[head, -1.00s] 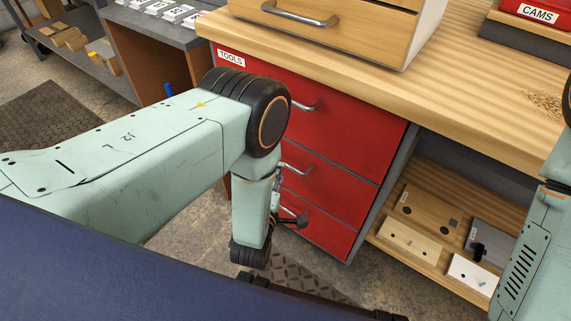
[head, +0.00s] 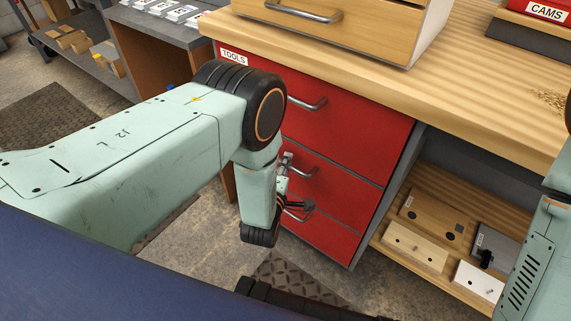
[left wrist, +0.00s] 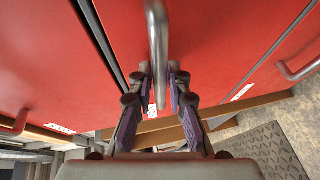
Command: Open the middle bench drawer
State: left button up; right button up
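The red bench drawer unit has three stacked drawers. The middle drawer (head: 345,190) looks flush with the others, and its metal handle (head: 304,171) shows beside my left wrist. In the left wrist view the handle (left wrist: 158,45) runs between the two fingers of my left gripper (left wrist: 161,82). The fingers stand apart on either side of it, with small gaps visible. In the head view my left arm and wrist partly hide the gripper and the drawers' left side. My right gripper is not in view; only part of my right arm shows at the right edge.
The top drawer (head: 350,125) and bottom drawer (head: 325,232) have similar handles. The wooden benchtop (head: 440,95) carries a wooden drawer box (head: 375,28). An open shelf with boards (head: 415,247) is right of the drawers.

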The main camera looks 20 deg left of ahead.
pick_arm(q)
grip_shut()
jog(key=shift+s+a, duration=0.1)
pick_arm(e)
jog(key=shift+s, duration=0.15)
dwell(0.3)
